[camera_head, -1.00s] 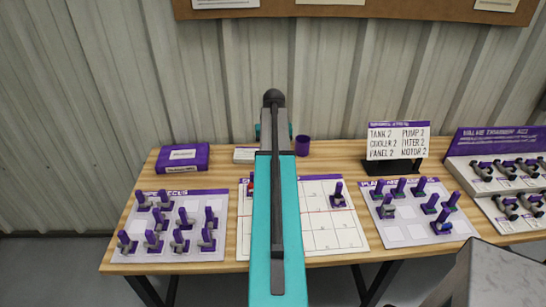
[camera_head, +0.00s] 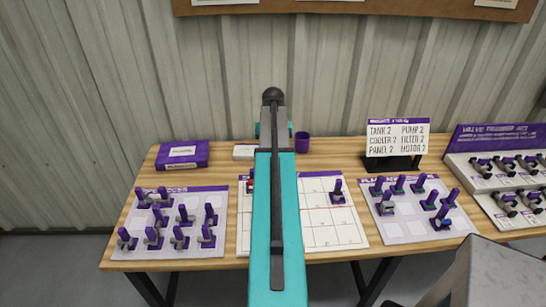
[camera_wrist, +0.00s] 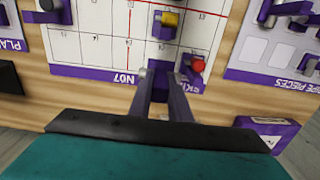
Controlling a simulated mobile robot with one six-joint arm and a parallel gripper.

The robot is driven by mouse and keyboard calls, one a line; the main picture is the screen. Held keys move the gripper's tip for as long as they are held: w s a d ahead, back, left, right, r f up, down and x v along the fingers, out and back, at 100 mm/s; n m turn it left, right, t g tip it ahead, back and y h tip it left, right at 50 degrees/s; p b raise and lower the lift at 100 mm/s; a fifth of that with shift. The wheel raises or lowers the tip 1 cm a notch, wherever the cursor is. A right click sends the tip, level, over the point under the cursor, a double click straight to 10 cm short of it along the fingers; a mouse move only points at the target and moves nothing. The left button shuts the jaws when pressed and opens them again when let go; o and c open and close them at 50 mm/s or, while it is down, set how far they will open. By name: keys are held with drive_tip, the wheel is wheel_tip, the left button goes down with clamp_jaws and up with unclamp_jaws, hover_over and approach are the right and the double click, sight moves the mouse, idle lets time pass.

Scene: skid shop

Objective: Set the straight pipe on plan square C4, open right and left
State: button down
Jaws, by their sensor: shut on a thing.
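My gripper (camera_wrist: 166,78) shows in the wrist view over the purple-edged lower edge of the plan sheet (camera_wrist: 110,50). It is shut on a piece mostly hidden between its fingers; a small grey end (camera_wrist: 143,72) shows at their left, perhaps the straight pipe. I cannot tell whether it touches the sheet. A yellow-topped purple piece (camera_wrist: 166,24) stands just above the fingers, and a red-topped piece (camera_wrist: 197,66) stands close to their right. In the head view my arm hides the gripper and the middle of the plan sheet (camera_head: 318,236). Square C4 cannot be made out.
The pipe-piece tray (camera_head: 150,200) lies left of the plan, and another tray of purple-handled pieces (camera_head: 405,229) lies right. One purple-handled piece (camera_head: 338,192) stands on the plan's right part. A purple box (camera_head: 182,154), a cup (camera_head: 302,143) and a sign (camera_head: 397,137) stand behind.

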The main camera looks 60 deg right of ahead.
drive_tip(key=shift+f, duration=0.2)
idle(0.5)
drive_tip(key=shift+f+b, duration=1.05)
drive_tip(key=shift+f, duration=1.45)
drive_tip(key=shift+f, duration=0.25)
drive_tip(key=shift+f+b, duration=0.65)
drive_tip(key=shift+f, duration=0.95)
drive_tip(key=shift+f, duration=0.7)
idle(0.4)
drive_tip(key=c, duration=1.6)
unclamp_jaws()
drive_tip(key=shift+o, duration=0.2)
drive_tip(key=shift+r+p, duration=0.3)
drive_tip(key=shift+r, duration=0.35)
